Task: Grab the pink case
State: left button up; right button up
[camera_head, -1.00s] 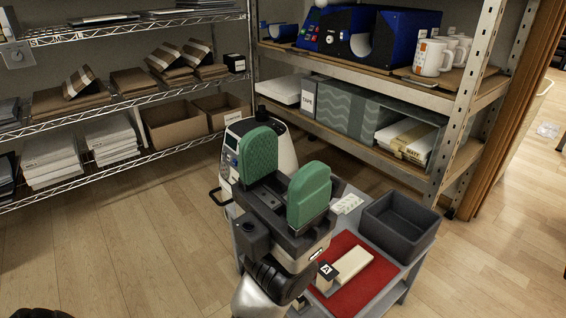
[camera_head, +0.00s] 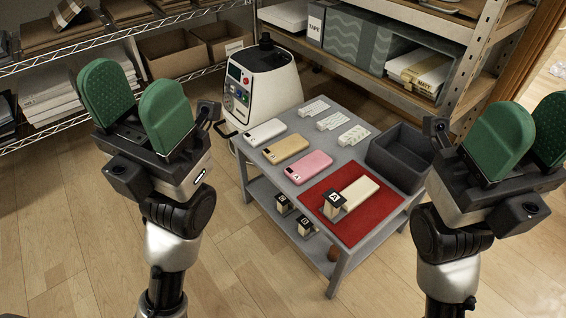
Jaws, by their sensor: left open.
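The pink case (camera_head: 308,167) lies flat on the grey table (camera_head: 258,166), at the near end of a row with a tan case (camera_head: 285,149) and a white case (camera_head: 264,132). My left gripper (camera_head: 134,98) is open and empty, raised to the left of the table. My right gripper (camera_head: 524,130) is raised at the right edge, partly cut off by the frame. Its green fingers stand apart with nothing between them. Neither gripper is near the pink case.
On the red mat lie a cream block (camera_head: 358,191) and a stamp marked A (camera_head: 333,204). A dark bin (camera_head: 400,156) stands at the table's right. White patterned pieces (camera_head: 334,121) lie at the back. A white machine (camera_head: 264,82) stands behind; shelves line the walls.

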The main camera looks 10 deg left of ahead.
aim_at(300, 172)
jog(key=j+z, duration=0.15)
jog(key=z, duration=0.3)
jog(key=j+z, duration=0.2)
jog(key=z, duration=0.25)
jog(key=j+z, duration=0.2)
jog(key=z, duration=0.2)
jog(key=i, duration=0.05)
